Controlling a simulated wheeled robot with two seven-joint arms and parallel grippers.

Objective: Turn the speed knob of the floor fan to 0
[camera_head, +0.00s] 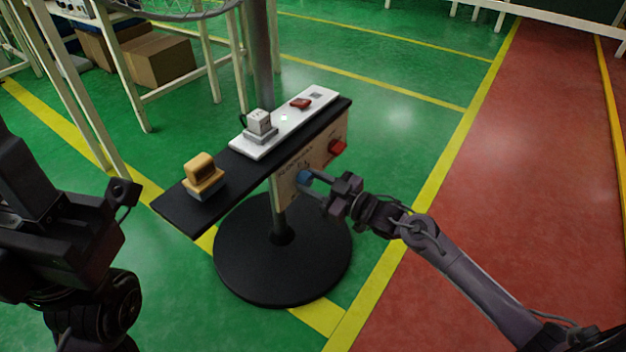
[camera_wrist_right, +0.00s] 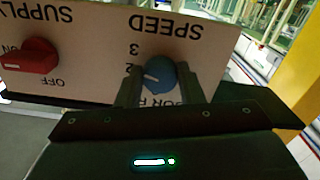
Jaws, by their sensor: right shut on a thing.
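The blue speed knob (camera_wrist_right: 160,73) is on the white panel (camera_wrist_right: 85,75) under the word SPEED, which appears upside down in the right wrist view. The knob also shows in the head view (camera_head: 304,177) on the fan's front panel. My right gripper (camera_wrist_right: 158,88) is shut on the knob, one finger on each side. The knob's white mark points leftward in the wrist view, near the figure 2.
A red supply knob (camera_wrist_right: 28,57) with ON and OFF marks sits beside the speed knob. The black shelf (camera_head: 240,172) carries a yellow block (camera_head: 203,172) and a white board with a grey plug (camera_head: 260,122). A round black base (camera_head: 245,270) stands on the floor below.

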